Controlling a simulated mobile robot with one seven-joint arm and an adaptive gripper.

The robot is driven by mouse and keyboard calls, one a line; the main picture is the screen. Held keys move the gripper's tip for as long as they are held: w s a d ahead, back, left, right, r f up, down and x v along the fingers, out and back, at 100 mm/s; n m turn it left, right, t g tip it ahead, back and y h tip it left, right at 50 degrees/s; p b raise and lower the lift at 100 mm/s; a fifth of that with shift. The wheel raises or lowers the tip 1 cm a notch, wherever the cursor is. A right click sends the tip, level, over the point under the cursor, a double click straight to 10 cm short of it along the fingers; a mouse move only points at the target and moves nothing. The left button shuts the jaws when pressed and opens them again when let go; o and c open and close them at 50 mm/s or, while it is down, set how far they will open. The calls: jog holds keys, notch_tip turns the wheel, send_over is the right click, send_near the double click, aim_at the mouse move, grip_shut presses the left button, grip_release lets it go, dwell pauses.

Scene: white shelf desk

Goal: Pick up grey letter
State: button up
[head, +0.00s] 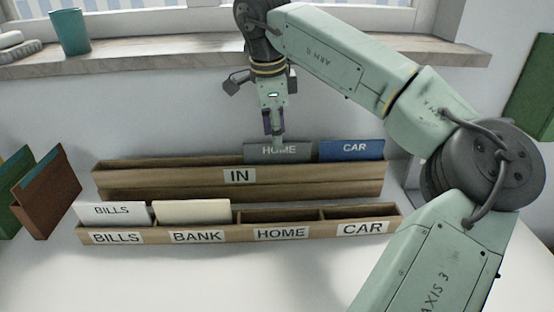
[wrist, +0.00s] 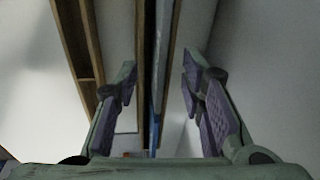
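The grey letter (head: 277,152), marked HOME, stands upright in the wooden IN tray (head: 140,175), left of the blue CAR letter (head: 351,149). My gripper (head: 275,138) points down over the grey letter's top edge and hides part of it. In the wrist view my gripper (wrist: 160,85) is open, with one finger on each side of the tray's slot. A thin grey edge, seemingly the grey letter (wrist: 150,45), runs between the fingers, with a gap on both sides. A blue edge shows behind it. Contact with the fingers does not show.
In front of the IN tray is a lower wooden sorter (head: 220,237) labelled BILLS, BANK, HOME and CAR. A white letter (head: 112,212) stands in BILLS and a cream letter (head: 192,211) in BANK. HOME and CAR are empty. A teal cup (head: 69,32) stands on the windowsill.

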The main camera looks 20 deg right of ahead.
aim_at(277, 160)
jog(key=f, duration=0.3)
jog(key=f+p, duration=0.1)
jog(key=shift+w+d+f, duration=0.3)
jog(key=shift+f, duration=0.1)
grip_shut()
